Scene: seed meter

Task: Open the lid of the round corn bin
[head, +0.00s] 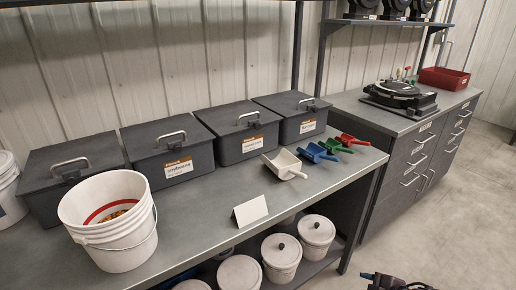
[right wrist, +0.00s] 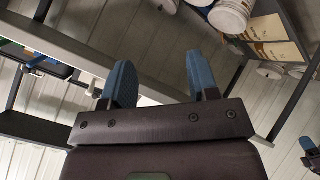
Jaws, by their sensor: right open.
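Round white bins with lids stand on the lower shelf under the bench. Two show dark knobs: one bin (head: 281,256) and another to its right (head: 316,236). A flat white lid (head: 239,273) shows to their left. No label on them is readable, so I cannot tell which is the corn bin. My right gripper (right wrist: 160,85) is open and empty in the right wrist view, its blue fingers apart and clear of the bins. A dark part of my arm shows at the bottom of the head view. A blue-and-dark shape at the right wrist view's right edge may be my left gripper (right wrist: 309,147).
The bench holds a white bucket (head: 118,235) with orange-yellow contents, several dark lidded boxes (head: 244,131), scoops (head: 284,164) and a blank white card (head: 250,211). The bench edge overhangs the shelf. A drawer cabinet (head: 415,155) stands right, with open floor (head: 440,235) before it.

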